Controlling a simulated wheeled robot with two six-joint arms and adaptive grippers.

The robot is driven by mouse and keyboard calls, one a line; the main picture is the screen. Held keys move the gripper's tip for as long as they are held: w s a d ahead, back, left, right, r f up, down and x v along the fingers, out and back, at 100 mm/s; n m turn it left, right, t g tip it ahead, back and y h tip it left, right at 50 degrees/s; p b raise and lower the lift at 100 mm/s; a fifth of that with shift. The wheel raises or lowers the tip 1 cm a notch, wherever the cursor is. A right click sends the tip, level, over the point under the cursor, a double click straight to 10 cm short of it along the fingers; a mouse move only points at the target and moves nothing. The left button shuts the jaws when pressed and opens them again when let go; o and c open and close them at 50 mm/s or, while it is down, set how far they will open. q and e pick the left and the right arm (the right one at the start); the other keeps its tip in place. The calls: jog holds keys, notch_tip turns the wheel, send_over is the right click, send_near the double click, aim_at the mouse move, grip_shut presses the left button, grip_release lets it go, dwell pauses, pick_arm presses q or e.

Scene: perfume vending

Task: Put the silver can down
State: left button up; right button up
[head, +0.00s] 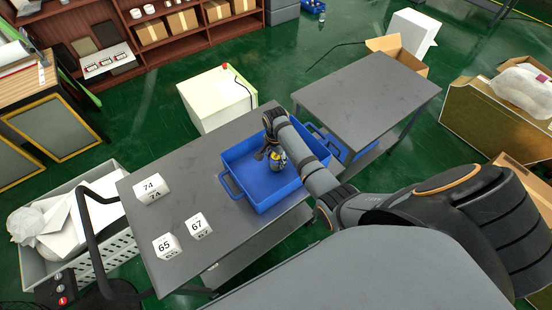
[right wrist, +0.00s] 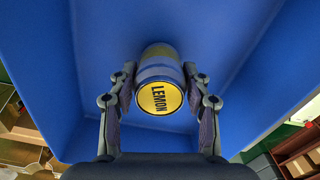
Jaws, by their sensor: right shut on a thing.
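A can (right wrist: 160,62) with a yellow end marked LEMON is between the fingers of my right gripper (right wrist: 160,82) in the right wrist view. Its side looks grey-blue with a yellow band. In the head view my right gripper (head: 272,152) points down into a blue tray (head: 235,187) on the grey table, shut on the can, which shows as a small yellow and dark patch (head: 279,160). Whether the can touches the tray floor cannot be told. My left gripper is not in view.
White blocks marked 74 (head: 149,190), 67 (head: 198,226) and 65 (head: 167,246) stand on the grey table (head: 180,190) left of the tray. A second grey table (head: 365,95) is at the right. A white box (head: 218,98) stands behind.

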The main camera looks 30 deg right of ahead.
jog(key=o, duration=1.3)
jog(key=shift+w+f, duration=0.1)
jog(key=shift+c, duration=0.2)
jog(key=shift+o, duration=0.6)
jog(key=shift+r, duration=0.35)
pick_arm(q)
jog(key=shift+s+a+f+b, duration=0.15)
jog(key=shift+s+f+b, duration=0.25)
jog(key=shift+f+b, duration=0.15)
pick_arm(e)
notch_tip(320, 180, up, 12)
jog(key=shift+f, duration=0.15)
